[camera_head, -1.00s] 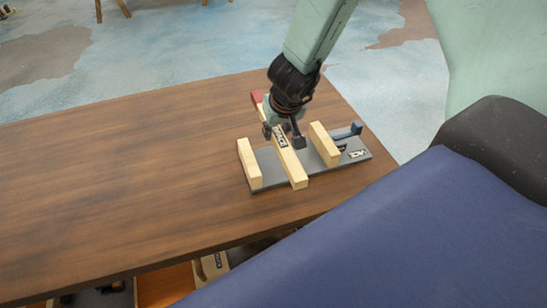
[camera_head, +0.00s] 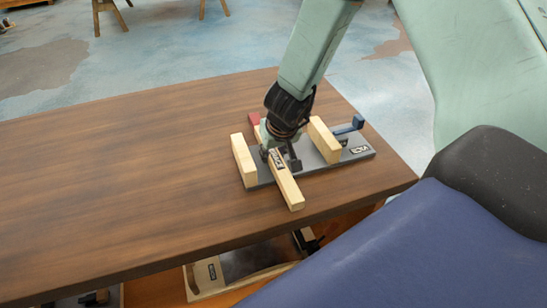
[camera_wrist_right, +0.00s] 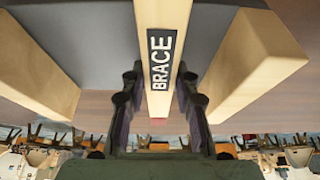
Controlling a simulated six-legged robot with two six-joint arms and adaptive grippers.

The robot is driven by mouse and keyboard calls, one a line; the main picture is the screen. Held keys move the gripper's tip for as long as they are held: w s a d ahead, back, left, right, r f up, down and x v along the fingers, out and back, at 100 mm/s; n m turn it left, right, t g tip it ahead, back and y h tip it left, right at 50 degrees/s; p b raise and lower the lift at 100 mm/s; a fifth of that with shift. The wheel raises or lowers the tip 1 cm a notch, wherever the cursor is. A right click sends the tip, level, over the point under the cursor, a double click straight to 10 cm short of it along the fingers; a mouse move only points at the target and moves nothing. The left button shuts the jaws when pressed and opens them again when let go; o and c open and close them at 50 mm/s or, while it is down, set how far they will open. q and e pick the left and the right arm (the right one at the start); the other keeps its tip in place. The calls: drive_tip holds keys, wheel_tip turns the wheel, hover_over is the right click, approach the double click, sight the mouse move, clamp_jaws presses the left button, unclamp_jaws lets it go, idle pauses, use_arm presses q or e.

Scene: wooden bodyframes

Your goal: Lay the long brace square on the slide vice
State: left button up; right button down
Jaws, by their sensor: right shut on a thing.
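The long brace (camera_head: 291,190) is a pale wooden bar with a red far end and a BRACE label. It also shows in the right wrist view (camera_wrist_right: 159,98). The slide vice (camera_head: 310,160) has a grey base, two upright wooden jaws and a blue handle. My right gripper (camera_head: 281,158) is shut on the brace, with one finger on each side in the wrist view (camera_wrist_right: 160,110). The brace lies between the jaws, closer to the left one, and its near end sticks out past the base's front edge. I cannot tell whether it touches the base. My left gripper is out of view.
The vice stands near the right end of a dark wooden table (camera_head: 120,170). The table top to its left is clear. A wooden-framed item (camera_head: 240,270) with a dark middle shows below the table's front edge.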

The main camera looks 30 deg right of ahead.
drive_tip(key=shift+w+f, duration=0.15)
drive_tip(key=shift+s+d, duration=0.15)
drive_tip(key=shift+s, duration=0.25)
drive_tip(key=c, duration=1.4)
unclamp_jaws()
drive_tip(key=shift+w, duration=0.1)
drive_tip(key=o, duration=0.3)
drive_tip(key=shift+w+f, duration=0.1)
drive_tip(key=shift+w, duration=0.1)
drive_tip(key=shift+o, duration=0.4)
drive_tip(key=shift+s, duration=0.15)
